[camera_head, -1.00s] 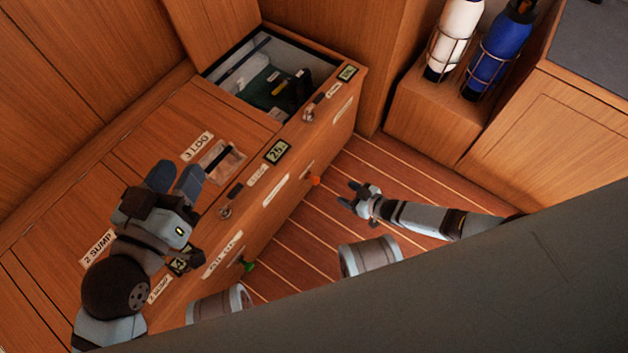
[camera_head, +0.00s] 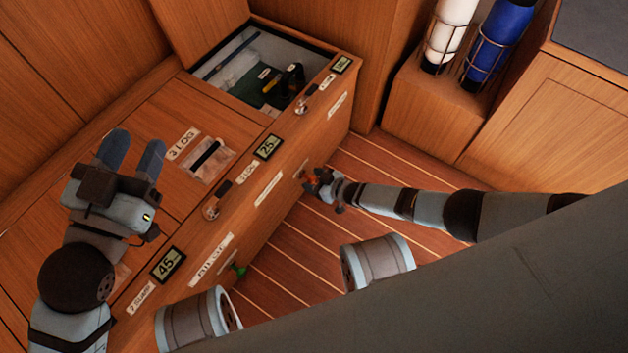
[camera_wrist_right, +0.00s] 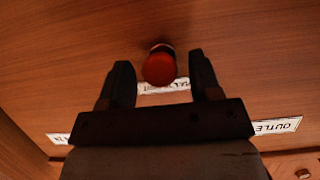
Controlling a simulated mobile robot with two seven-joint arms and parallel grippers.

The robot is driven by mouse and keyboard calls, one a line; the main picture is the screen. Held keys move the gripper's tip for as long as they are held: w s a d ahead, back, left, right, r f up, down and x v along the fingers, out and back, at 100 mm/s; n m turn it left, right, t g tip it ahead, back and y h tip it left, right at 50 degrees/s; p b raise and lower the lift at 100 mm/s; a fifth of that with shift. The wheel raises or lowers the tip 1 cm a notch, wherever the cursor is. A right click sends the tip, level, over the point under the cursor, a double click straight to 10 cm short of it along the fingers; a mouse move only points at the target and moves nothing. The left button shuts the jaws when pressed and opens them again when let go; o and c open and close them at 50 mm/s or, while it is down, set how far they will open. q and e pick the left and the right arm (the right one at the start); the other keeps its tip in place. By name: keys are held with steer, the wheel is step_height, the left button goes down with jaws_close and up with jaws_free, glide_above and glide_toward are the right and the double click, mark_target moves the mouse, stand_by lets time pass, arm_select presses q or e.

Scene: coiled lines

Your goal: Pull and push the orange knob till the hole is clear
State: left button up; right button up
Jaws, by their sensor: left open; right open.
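The orange knob (camera_wrist_right: 158,66) sticks out from the wooden front panel. In the right wrist view it sits between and just beyond the tips of my open right gripper (camera_wrist_right: 160,80), with space on both sides. In the head view the knob (camera_head: 312,176) is partly covered by my right gripper (camera_head: 318,184), which is close to the panel. My left gripper (camera_head: 132,152) is open and empty above the locker top. I cannot make out the hole in either view.
A green knob (camera_head: 238,269) sits lower left on the same front. An open compartment (camera_head: 215,65) holds dark items. White and blue bottles (camera_head: 497,42) stand in wire holders at the back right. The striped floor (camera_head: 385,160) beside my right arm is clear.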

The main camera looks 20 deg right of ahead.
steer(key=shift+c, duration=0.5)
jaws_close()
steer(key=s+d, duration=0.1)
steer(key=s, duration=0.1)
steer(key=s+d+p, duration=0.1)
steer(key=s+d, duration=0.1)
steer(key=shift+s+d, duration=0.15)
steer(key=shift+d, duration=0.05)
arm_select(q)
steer(key=shift+s+d+f+n, duration=0.15)
steer(key=shift+s+n, duration=0.05)
steer(key=shift+n, duration=0.3)
arm_select(e)
steer(key=shift+o, duration=0.5)
jaws_free()
